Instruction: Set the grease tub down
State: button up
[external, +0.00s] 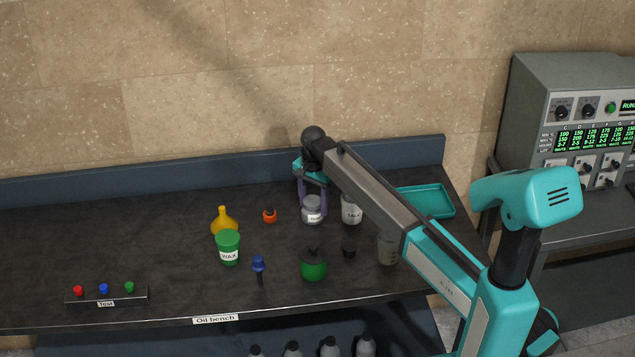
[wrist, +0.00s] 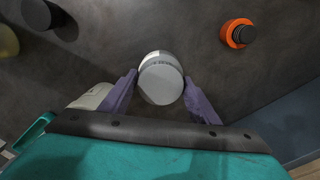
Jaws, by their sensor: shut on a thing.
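The grease tub (external: 313,211) is a small grey-white tub with a pale label; its lettering is too small to read for sure. It is upright at the back middle of the bench. My gripper (external: 312,198) comes down from above with its purple fingers shut on the tub's sides.
On the dark bench (external: 180,275), a white talc tub (external: 351,210) stands close right, with a teal tray (external: 430,201) beyond. A green pot (external: 313,266) is in front.

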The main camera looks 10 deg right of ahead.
jog(key=shift+w+a, duration=0.55)
jog(key=shift+a, duration=0.3)
jog(key=shift+w+a, duration=0.5)
jog(key=shift+a, duration=0.3)
jog(key=o, duration=1.4)
jog(key=shift+r, duration=0.2)
jog(key=shift+r+p, duration=1.7)
jog(key=shift+r, duration=5.05)
